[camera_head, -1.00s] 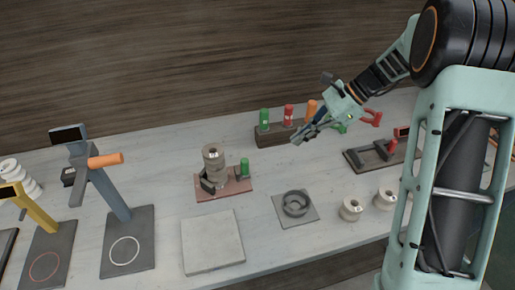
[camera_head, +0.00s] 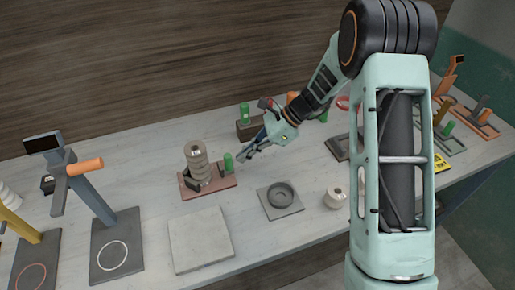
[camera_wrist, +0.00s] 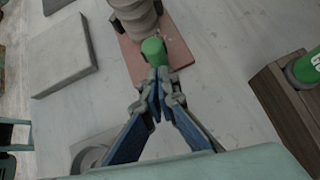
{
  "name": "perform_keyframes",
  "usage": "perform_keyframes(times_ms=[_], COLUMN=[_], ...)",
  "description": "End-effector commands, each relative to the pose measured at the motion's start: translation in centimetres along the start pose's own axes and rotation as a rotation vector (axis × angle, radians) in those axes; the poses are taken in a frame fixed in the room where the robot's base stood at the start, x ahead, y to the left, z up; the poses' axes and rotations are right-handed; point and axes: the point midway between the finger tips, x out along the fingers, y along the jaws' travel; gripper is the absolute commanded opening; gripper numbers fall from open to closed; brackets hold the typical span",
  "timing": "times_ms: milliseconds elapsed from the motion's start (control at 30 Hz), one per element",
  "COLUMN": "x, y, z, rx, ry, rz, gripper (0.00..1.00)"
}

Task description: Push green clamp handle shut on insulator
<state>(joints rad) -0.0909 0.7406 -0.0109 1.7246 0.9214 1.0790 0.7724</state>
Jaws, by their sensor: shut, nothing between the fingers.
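The green clamp handle (camera_head: 228,162) stands upright at the right end of a reddish base plate (camera_head: 220,184). A ribbed grey-beige insulator (camera_head: 197,160) stands upright on the same plate, left of the handle, with a dark clamp jaw (camera_head: 190,181) low at its left. My gripper (camera_head: 245,157) is shut and empty, just right of the handle. In the wrist view the closed fingertips (camera_wrist: 160,75) are right by the green handle (camera_wrist: 153,47), with the insulator (camera_wrist: 133,14) beyond it. I cannot tell whether the fingertips touch the handle.
A pale square slab (camera_head: 200,240) and a grey plate with a round dish (camera_head: 280,198) lie in front. A dark wooden block (camera_head: 243,131) holding colored handles stands behind. A blue-grey stand with an orange handle (camera_head: 85,166) is at the left. A white spool (camera_head: 334,198) stands at right.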

Motion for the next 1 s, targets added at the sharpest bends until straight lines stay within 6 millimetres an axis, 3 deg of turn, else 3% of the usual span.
perform_keyframes(times_ms=[500,800,1000], x=[0.7,3.6,3.8], y=[0.0,0.9,1.0], z=[0.7,3.6,3.9], rx=[0.000,-0.001,-0.002], ry=[0.001,-0.004,-0.008], rz=[0.000,0.005,0.007], gripper=[0.00,0.00,0.00])
